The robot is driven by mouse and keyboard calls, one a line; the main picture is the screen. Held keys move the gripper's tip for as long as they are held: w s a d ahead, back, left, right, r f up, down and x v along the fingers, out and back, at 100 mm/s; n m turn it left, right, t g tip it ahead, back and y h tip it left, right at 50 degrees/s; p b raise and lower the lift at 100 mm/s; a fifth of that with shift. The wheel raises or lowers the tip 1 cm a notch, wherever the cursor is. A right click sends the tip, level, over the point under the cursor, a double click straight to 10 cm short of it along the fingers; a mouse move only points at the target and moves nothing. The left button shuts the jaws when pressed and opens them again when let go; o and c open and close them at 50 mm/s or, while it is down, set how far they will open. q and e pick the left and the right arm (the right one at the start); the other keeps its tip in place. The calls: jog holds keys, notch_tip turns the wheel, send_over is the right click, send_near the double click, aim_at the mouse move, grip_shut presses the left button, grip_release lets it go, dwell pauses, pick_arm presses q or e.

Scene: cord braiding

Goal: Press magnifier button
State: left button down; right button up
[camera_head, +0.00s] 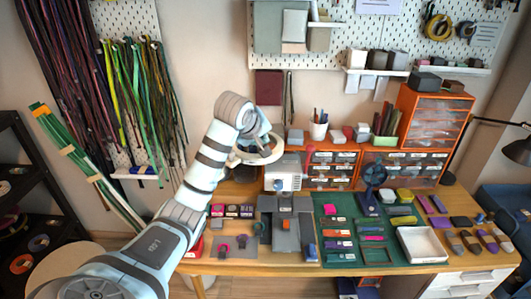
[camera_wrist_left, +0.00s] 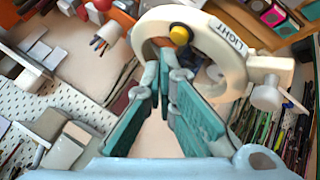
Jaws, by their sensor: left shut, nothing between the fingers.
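The magnifier (camera_wrist_left: 205,42) fills the top of the left wrist view as a pale cream ring marked "LIGHT". A round yellow button (camera_wrist_left: 181,35) sits on its rim. In the head view the magnifier ring (camera_head: 260,161) hangs above the back of the workbench, partly hidden by my left arm. My left gripper (camera_wrist_left: 163,68) has teal fingers, shut and empty. Its tips are close to the ring, just below the button in the picture; I cannot tell whether they touch it. In the head view the left gripper (camera_head: 262,140) is at the ring, mostly hidden. My right gripper is not in view.
The wooden workbench (camera_head: 235,189) holds a green mat (camera_head: 340,208), a white tray (camera_head: 422,244) and many small pieces. A white device (camera_head: 283,176) stands below the ring. Orange drawer units (camera_head: 402,106) stand behind to the right. Cords (camera_head: 135,95) hang at left.

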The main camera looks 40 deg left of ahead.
pick_arm(q)
jog(key=shift+f, duration=0.4)
jog(key=shift+f, duration=0.4)
dwell(0.6)
jog(key=shift+r+p, duration=0.85)
jog(key=shift+r, duration=2.5)
